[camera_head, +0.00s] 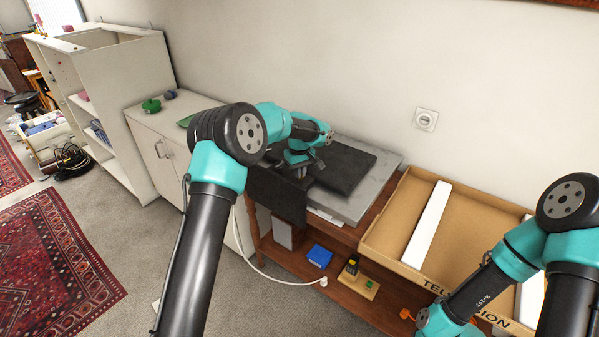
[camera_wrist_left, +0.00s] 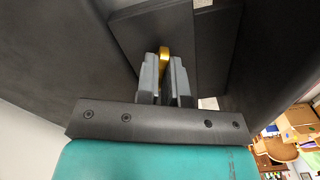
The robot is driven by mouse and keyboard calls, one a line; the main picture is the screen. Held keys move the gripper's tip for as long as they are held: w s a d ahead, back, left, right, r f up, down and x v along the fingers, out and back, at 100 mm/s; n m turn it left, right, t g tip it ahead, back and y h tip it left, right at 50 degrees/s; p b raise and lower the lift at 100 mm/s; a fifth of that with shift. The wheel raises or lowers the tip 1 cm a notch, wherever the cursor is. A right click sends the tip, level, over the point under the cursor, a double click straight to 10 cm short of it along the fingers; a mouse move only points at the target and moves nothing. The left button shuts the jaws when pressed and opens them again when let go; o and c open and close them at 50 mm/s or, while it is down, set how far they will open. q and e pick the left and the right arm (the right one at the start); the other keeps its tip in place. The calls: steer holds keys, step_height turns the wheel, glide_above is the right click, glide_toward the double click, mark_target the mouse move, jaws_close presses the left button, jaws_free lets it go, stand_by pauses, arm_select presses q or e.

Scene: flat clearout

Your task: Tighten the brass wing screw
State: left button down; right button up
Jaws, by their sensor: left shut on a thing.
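The brass wing screw (camera_wrist_left: 164,58) shows in the left wrist view as a small gold piece between my left fingertips. It stands against a black panel (camera_wrist_left: 205,45), and its lower part is hidden by the fingers. My left gripper (camera_wrist_left: 165,75) is shut on it. In the head view my left gripper (camera_head: 301,171) is over the black object (camera_head: 345,167) on the grey slab (camera_head: 372,186); the screw cannot be made out there. My right arm comes in at the lower right, with its gripper out of the picture.
The slab lies on a wooden stand (camera_head: 335,232) against the wall. A cardboard box (camera_head: 390,225) marked "television" is at the right, holding white strips. A white cabinet (camera_head: 150,140) stands left; a wall socket (camera_head: 426,119) is above.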

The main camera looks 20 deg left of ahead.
arm_select(q)
steer(key=shift+n, duration=1.7)
steer(key=c, duration=1.2)
jaws_free()
steer(key=shift+c, duration=0.2)
steer(key=shift+r, duration=0.2)
step_height(320, 180, up, 17)
